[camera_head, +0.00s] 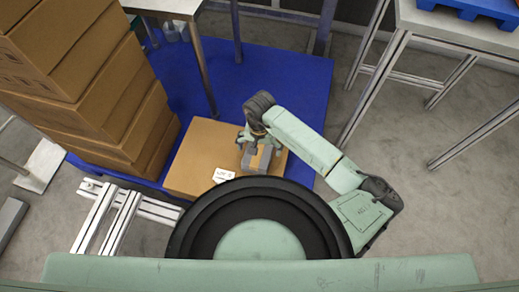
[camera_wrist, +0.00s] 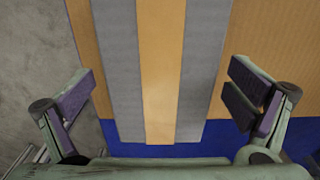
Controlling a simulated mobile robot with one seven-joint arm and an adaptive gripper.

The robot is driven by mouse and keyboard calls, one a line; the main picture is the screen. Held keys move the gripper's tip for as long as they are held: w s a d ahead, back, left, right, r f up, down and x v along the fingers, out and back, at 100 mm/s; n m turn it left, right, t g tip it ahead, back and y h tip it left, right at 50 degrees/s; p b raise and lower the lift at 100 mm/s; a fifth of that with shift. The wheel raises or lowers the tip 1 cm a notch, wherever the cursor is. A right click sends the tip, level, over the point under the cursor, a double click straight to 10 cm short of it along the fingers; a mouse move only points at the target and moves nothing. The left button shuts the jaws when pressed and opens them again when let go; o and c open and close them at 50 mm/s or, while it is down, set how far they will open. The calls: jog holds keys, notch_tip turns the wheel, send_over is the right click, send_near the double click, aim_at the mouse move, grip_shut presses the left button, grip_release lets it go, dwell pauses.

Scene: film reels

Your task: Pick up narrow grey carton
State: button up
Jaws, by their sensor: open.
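The narrow grey carton (camera_wrist: 115,75) has a tan band down its middle and fills the centre of the wrist view. In the head view the grey carton (camera_head: 262,158) is small and partly hidden by my gripper (camera_head: 256,147). It appears to rest on a large brown cardboard box (camera_head: 200,150). My gripper, also in the wrist view (camera_wrist: 160,88), is open, with one finger to each side of the carton. Gaps show between the fingers and the carton sides, so I see no contact. The exact height of the fingers over the box is hard to tell.
Stacked brown boxes (camera_head: 115,110) stand left of the large box, on a blue platform (camera_head: 290,75). A metal-legged table (camera_head: 165,6) stands behind. Another table (camera_head: 455,32) is at the upper right. Grey floor (camera_head: 440,200) is clear at right.

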jog(key=shift+f, duration=1.1)
jog(key=shift+c, duration=0.4)
jog(key=c, duration=1.5)
